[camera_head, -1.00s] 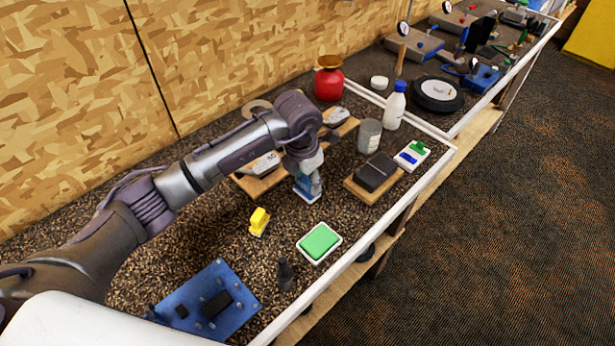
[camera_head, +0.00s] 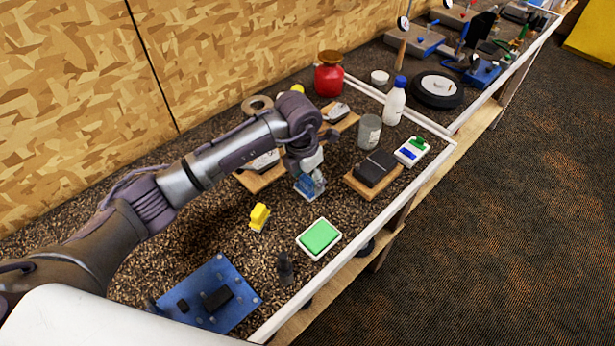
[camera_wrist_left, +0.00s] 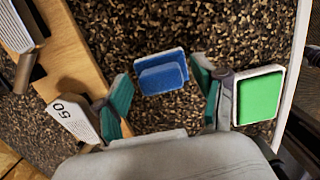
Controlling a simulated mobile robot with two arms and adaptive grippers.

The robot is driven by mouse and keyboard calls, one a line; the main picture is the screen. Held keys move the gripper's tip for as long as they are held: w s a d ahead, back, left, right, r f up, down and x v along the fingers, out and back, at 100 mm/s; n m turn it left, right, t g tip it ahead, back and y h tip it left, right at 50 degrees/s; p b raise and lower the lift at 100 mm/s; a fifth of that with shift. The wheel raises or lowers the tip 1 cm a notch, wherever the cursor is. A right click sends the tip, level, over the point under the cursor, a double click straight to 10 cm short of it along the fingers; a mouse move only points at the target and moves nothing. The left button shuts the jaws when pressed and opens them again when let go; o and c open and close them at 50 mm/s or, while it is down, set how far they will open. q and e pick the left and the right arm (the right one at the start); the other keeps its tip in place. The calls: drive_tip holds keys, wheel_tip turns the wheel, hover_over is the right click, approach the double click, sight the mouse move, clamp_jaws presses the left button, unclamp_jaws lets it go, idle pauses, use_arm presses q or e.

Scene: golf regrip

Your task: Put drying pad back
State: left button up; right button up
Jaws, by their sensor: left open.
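A blue pad (camera_wrist_left: 162,74) with a raised blue block lies on the speckled bench top, between and just beyond my fingers in the left wrist view. It shows partly under my left gripper in the head view (camera_head: 312,188). My left gripper (camera_wrist_left: 163,92) is open, with a teal-padded finger on each side of the blue pad. In the head view, the left gripper (camera_head: 307,180) points down at it. A green pad in a white tray (camera_head: 320,237) lies nearer the bench's front edge. I cannot tell by looks alone which is the drying pad. My right gripper is out of view.
A yellow item (camera_head: 259,217), a dark bottle (camera_head: 286,269) and a blue board (camera_head: 216,298) lie nearer. A dark block on a wooden base (camera_head: 373,172) stands right of the gripper, with a grey can (camera_head: 369,132) behind. A white rail (camera_head: 330,272) edges the bench.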

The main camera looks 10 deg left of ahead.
sight(303, 189)
use_arm(q)
wheel_tip(303, 189, up, 12)
drive_tip(key=s+b, duration=0.1)
drive_tip(key=b, duration=0.3)
drive_tip(key=shift+a, duration=0.4)
drive_tip(key=shift+s, duration=0.15)
